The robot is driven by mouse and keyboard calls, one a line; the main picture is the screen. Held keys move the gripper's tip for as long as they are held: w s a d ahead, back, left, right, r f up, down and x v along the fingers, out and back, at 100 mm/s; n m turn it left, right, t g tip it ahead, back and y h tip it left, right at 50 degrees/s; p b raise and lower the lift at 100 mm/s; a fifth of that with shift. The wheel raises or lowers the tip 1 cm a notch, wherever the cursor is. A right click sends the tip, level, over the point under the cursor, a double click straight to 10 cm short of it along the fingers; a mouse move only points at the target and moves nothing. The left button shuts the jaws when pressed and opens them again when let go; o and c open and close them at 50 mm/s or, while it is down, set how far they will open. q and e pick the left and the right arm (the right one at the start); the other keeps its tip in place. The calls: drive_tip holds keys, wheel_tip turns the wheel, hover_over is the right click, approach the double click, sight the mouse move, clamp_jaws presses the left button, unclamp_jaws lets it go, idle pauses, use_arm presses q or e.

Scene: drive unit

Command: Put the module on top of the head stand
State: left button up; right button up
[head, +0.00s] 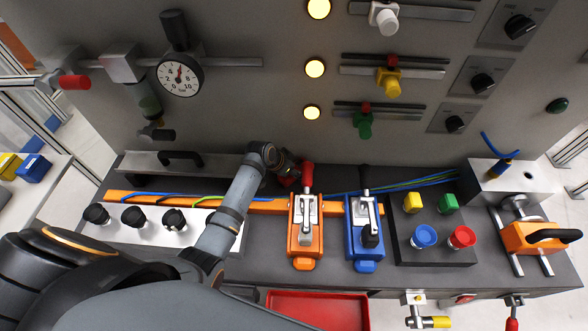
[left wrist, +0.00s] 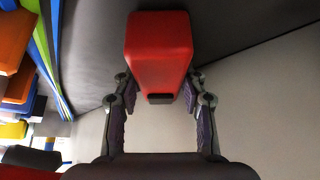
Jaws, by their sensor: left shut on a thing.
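In the head view my left gripper (head: 287,174) is at the back of the bench, left of the red-handled orange clamp (head: 305,240). Only a little dark red (head: 289,181) shows at its fingers there, so most of the block is hidden. I cannot tell which thing is the head stand. My right gripper is not in view.
A blue clamp (head: 364,235) stands right of the orange one. Further right are a button panel (head: 432,254), a grey box (head: 505,182) and an orange part with a black handle (head: 540,237). The upright panel (head: 265,95) closes off the back. A red tray (head: 318,311) lies in front.

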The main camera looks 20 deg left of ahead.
use_arm(q)
drive_tip(key=o, duration=1.3)
drive_tip(key=shift+w, duration=0.1)
drive_tip(key=v, duration=1.2)
